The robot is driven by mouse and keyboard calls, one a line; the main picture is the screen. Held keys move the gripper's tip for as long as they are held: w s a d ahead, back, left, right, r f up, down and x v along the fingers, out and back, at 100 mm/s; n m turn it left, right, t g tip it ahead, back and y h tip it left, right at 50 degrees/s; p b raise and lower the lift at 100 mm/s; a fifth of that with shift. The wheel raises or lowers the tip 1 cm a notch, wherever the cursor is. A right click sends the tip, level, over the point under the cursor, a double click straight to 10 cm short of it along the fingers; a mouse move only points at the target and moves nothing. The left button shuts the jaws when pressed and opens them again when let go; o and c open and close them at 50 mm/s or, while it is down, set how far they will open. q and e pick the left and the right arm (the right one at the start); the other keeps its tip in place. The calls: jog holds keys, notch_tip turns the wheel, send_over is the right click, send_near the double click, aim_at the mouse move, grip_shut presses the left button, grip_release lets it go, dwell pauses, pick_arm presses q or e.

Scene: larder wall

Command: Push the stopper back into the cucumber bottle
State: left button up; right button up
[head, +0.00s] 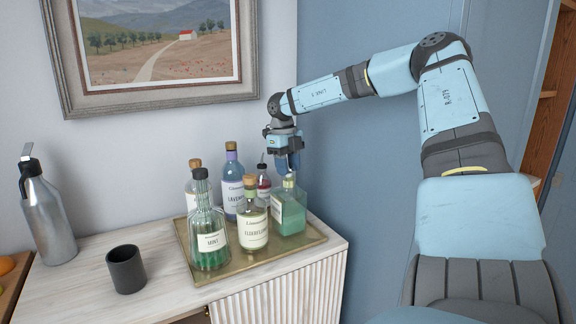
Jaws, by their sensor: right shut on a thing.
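A square bottle with pale green liquid (291,212) stands at the right of the tray; it is the likely cucumber bottle, but I cannot read its label. My right gripper (287,163) points down just above this bottle's neck. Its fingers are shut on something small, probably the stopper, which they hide. I cannot tell whether the held thing touches the bottle's mouth. My left gripper is not in view.
The brass tray (208,296) also holds a mint bottle (209,241), an elderflower bottle (253,228), a lavender bottle (233,190), a small red bottle (264,186) and a pale bottle (190,190). A dark cup (126,270) and metal bottle (47,215) stand left.

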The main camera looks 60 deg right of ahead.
dwell(0.3)
jog(key=o, duration=1.4)
jog(key=shift+o, duration=0.2)
jog(key=shift+r+p, duration=2.5)
jog(key=shift+r, duration=1)
grip_shut()
